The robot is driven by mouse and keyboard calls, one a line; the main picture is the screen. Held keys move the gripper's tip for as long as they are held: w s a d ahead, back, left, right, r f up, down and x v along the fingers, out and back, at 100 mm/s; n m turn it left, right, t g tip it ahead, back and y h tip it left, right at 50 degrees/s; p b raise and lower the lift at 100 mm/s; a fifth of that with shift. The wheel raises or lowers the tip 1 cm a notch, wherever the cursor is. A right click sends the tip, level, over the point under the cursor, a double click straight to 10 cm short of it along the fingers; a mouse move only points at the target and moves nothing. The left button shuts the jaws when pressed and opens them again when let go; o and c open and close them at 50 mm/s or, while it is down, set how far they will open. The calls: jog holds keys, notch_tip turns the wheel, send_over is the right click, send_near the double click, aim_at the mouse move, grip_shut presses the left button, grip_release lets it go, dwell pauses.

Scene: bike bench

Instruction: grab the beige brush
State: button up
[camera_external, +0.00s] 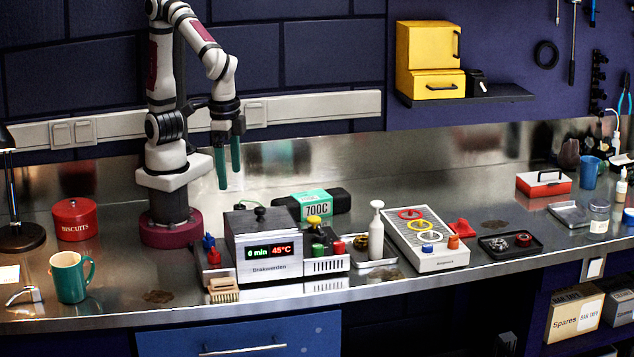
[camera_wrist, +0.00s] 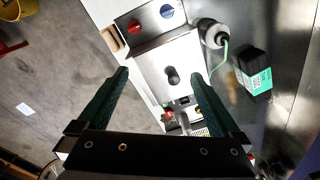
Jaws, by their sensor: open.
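The beige brush (camera_external: 223,290) lies at the front edge of the bench, bristles showing, before the left front corner of the grey machine with a lit display (camera_external: 270,251). In the wrist view a small tan block, apparently the brush (camera_wrist: 110,40), shows at the upper left, beside the red knob and partly beyond the bench edge in the picture. My gripper (camera_external: 229,178) hangs high above the bench, behind and above the machine, pointing down. Its green fingers (camera_wrist: 160,76) are apart and empty, with the machine's top between them in the wrist view. The brush lies outside the fingers.
Red and blue knobs (camera_external: 211,251) stand left of the machine, close to the brush. A green mug (camera_external: 71,277) stands farther left, and a red tin (camera_external: 75,219) behind it. A black and green box (camera_external: 313,204) lies behind the machine. The bench between mug and brush is mostly clear.

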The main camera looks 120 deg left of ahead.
jog(key=s+a+m+y, duration=0.1)
jog(key=s+a+m, duration=0.8)
jog(key=s+a, duration=0.2)
jog(key=shift+s+a+f, duration=0.15)
jog(key=shift+s+f, duration=0.15)
jog(key=shift+s, duration=0.45)
jog(key=shift+w, duration=0.1)
jog(key=c, duration=0.9)
jog(key=shift+c, duration=0.2)
